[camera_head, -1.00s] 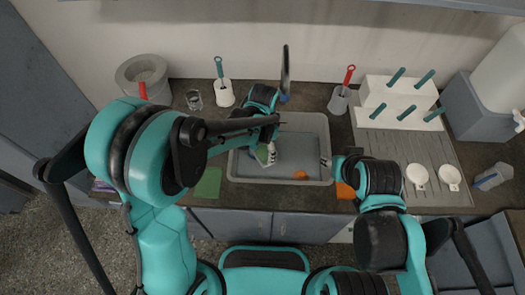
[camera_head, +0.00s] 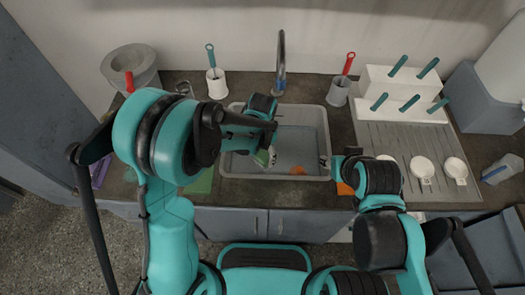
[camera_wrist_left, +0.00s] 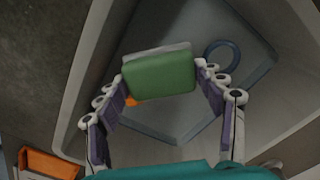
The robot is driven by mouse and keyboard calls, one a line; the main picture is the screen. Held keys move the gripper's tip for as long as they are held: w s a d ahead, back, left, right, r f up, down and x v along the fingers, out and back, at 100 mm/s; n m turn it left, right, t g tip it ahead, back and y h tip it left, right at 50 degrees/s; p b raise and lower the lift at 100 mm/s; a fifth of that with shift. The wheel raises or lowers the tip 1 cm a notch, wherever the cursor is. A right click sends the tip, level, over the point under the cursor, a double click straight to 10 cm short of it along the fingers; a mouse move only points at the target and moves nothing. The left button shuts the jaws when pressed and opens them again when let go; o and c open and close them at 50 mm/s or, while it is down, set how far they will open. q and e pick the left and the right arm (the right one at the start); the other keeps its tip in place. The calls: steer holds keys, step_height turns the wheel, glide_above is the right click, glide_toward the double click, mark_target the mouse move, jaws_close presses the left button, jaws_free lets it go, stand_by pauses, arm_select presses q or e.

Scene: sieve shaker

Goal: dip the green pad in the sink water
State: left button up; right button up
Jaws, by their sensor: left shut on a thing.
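The green pad (camera_wrist_left: 160,75) is held between the fingertips of my left gripper (camera_wrist_left: 165,78), which is shut on it. In the head view the pad (camera_head: 262,158) shows partly under my left wrist, over the left part of the sink (camera_head: 275,178). Grey-blue water (camera_head: 296,145) lies in the basin below. Whether the pad touches the water is hard to tell. My right gripper (camera_head: 325,161) is by the sink's right rim, mostly hidden by its own arm; its opening is unclear.
An orange thing (camera_head: 298,170) lies in the basin. The faucet (camera_head: 281,65) stands behind it. A green sheet (camera_head: 201,181) lies on the counter left of the sink. Brush holders (camera_head: 217,85) (camera_head: 338,93) stand at the back. A draining board with white cups (camera_head: 422,167) is at right.

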arm_select(q)
step_height(320, 180, down, 9)
steer(key=b, duration=0.6)
steer(key=shift+f, duration=1.25)
step_height(320, 180, up, 20)
steer(key=p, duration=1.4)
